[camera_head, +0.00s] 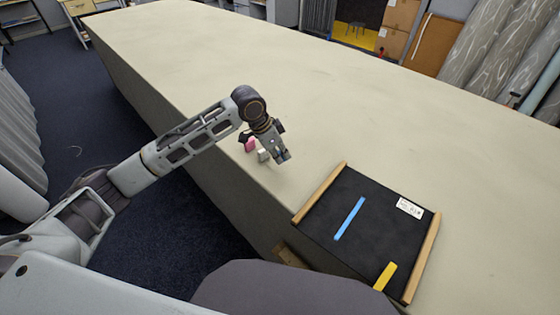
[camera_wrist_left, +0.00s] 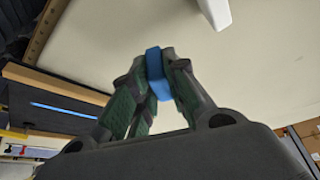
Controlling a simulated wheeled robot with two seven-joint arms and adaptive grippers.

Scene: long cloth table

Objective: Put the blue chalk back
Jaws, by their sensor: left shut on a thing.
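My left gripper (camera_head: 281,155) is above the cloth table, left of the black board. In the left wrist view its fingers (camera_wrist_left: 157,75) are shut on the blue chalk (camera_wrist_left: 156,62), a short blue block between the fingertips. The chalk is hidden in the head view. The black board (camera_head: 345,190) has wooden rails on two sides and bears a blue strip (camera_head: 350,218), a yellow strip (camera_head: 385,276) and a white label (camera_head: 409,208). The blue strip also shows in the left wrist view (camera_wrist_left: 64,110). My right gripper is not in view.
A pink thing (camera_head: 250,145) and a small pale piece (camera_head: 263,156) are beside the left gripper, partly covered by it. The long table (camera_head: 350,100) is bare beyond. Cardboard boxes (camera_head: 397,25) and grey rolls (camera_head: 490,45) stand past its far edge.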

